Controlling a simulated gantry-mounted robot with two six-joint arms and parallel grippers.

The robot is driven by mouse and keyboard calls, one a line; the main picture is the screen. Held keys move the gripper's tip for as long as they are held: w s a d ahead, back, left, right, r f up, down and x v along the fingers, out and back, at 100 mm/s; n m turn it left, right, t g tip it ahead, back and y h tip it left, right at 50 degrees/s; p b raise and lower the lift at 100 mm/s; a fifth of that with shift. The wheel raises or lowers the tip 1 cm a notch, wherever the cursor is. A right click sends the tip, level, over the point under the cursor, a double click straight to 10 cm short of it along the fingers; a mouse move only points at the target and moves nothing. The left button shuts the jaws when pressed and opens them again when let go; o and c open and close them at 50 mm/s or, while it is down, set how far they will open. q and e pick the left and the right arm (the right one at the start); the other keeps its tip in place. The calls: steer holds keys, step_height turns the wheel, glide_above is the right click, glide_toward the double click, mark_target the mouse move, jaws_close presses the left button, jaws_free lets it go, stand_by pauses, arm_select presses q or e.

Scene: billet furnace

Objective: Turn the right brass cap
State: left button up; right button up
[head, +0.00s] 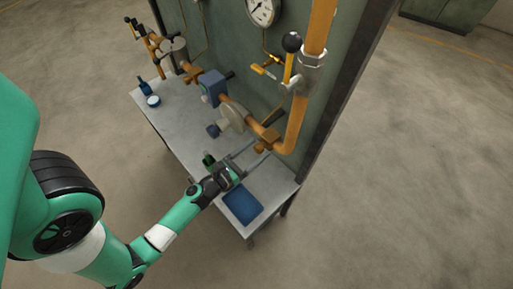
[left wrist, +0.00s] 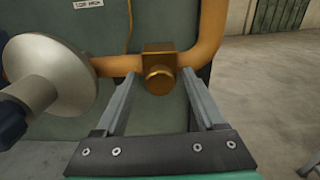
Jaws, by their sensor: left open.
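The brass cap (left wrist: 160,80) is a round knob on a square brass block (left wrist: 159,58) set in the orange pipe. In the left wrist view it sits between the tips of my left gripper (left wrist: 156,90), whose two grey fingers are spread apart. I cannot tell whether the fingers reach past the cap. In the head view the brass block (head: 268,138) is on the pipe near the table's right part, and my left gripper (head: 247,157) points at it from the front, open. My right gripper is not in view.
A pale disc (left wrist: 55,75) on the pipe stands close to the left finger. The grey table (head: 283,183) carries a blue cloth or tray (head: 242,205), a blue bottle (head: 145,88) and a white-topped jar (head: 153,100). A green panel (head: 235,65) with a gauge (head: 262,11) rises behind.

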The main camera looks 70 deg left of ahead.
arm_select(q)
steer(key=shift+w+a, duration=0.1)
steer(key=shift+w, duration=0.15)
steer(key=shift+c, duration=0.4)
jaws_close()
